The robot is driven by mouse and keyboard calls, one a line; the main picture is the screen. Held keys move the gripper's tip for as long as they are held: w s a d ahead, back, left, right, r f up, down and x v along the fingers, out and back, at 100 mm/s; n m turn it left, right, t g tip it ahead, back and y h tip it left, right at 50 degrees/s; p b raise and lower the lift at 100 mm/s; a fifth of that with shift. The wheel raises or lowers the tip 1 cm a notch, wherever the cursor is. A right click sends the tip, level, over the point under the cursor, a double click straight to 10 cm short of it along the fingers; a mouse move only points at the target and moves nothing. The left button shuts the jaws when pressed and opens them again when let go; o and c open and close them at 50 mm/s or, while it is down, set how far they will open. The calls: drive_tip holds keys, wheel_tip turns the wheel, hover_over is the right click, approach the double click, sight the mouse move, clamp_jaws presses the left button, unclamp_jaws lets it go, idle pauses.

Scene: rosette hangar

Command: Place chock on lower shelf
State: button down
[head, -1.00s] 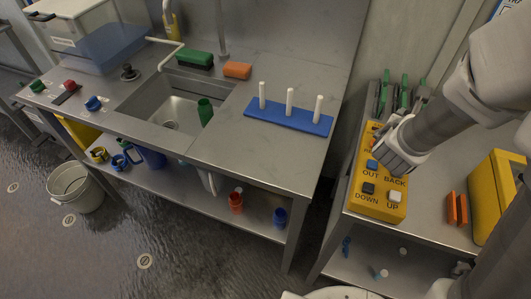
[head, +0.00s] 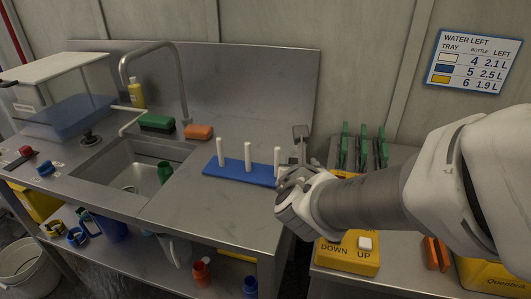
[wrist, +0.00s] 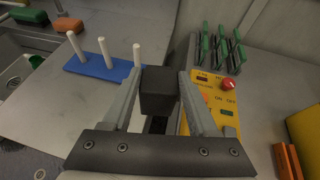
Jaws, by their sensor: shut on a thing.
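A dark block, which I take to be the chock (wrist: 158,92), is held between the two fingers of my gripper (wrist: 158,88) in the wrist view. My gripper also shows in the head view (head: 299,150), raised near the right end of the sink bench, by the gap to the right bench. The lower shelf (head: 140,254) under the sink bench is partly in view at the bottom left of the head view. My forearm hides part of the right bench.
A blue board with white pegs (head: 235,172) lies on the sink bench near my gripper. The yellow button box (head: 348,255) is on the right bench, partly behind my arm. Green-handled tools (head: 362,146) stand behind it. Orange plates (head: 437,254) are at the right.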

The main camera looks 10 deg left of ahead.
drive_tip(key=s+a+n+y+b, duration=0.2)
drive_tip(key=s+a+y+b, duration=0.1)
drive_tip(key=s+a, duration=0.25)
drive_tip(key=shift+w+a+f+b, duration=0.4)
drive_tip(key=shift+a+f+b, duration=0.2)
drive_tip(key=shift+a+f, duration=1.35)
drive_tip(key=shift+w+a+f+b, duration=0.55)
drive_tip(key=shift+a+f, duration=1.05)
drive_tip(key=shift+a, duration=0.6)
drive_tip(key=shift+w+a+f+b, duration=0.3)
drive_tip(key=shift+a+f+b, duration=0.35)
drive_tip(key=shift+a+f, duration=1.3)
drive_tip(key=shift+a+r, duration=0.1)
drive_tip(key=shift+c, duration=0.9)
unclamp_jaws()
drive_tip(key=shift+g, duration=0.3)
